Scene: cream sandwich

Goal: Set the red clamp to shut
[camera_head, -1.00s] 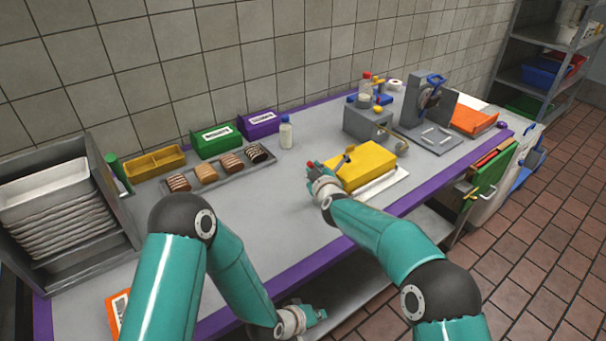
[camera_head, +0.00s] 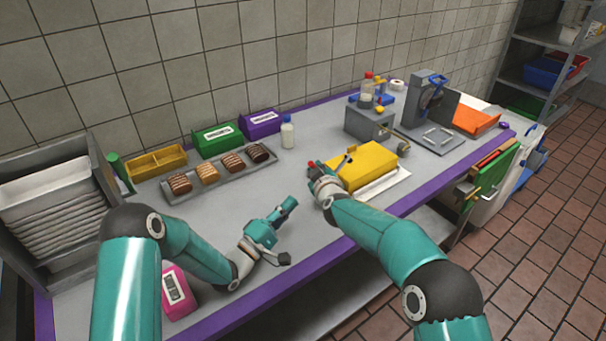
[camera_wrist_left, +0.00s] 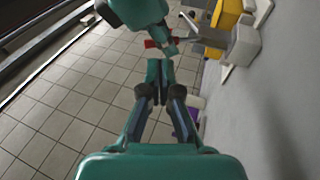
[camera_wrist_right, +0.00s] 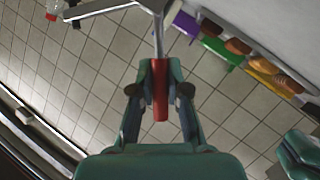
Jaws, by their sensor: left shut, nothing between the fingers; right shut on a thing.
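The red clamp shows as a red grip (camera_wrist_right: 160,92) on a thin grey metal lever (camera_wrist_right: 158,35) in the right wrist view. My right gripper (camera_wrist_right: 160,68) is shut around this grip. In the head view a bit of the red grip (camera_head: 311,164) shows beside the right gripper, left of a yellow block (camera_head: 368,164). The grip also shows in the left wrist view (camera_wrist_left: 153,43). My left gripper (camera_head: 290,203) is shut and empty over the table, lower left of the right gripper. Whether the clamp is open or shut cannot be told.
A tray (camera_head: 198,190) of several eclair-like pastries lies toward the wall, with a small bottle (camera_head: 288,133) nearby. A grey machine (camera_head: 368,122) stands behind the yellow block. A pink box (camera_head: 178,291) is beside my left arm. The table between tray and left gripper is clear.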

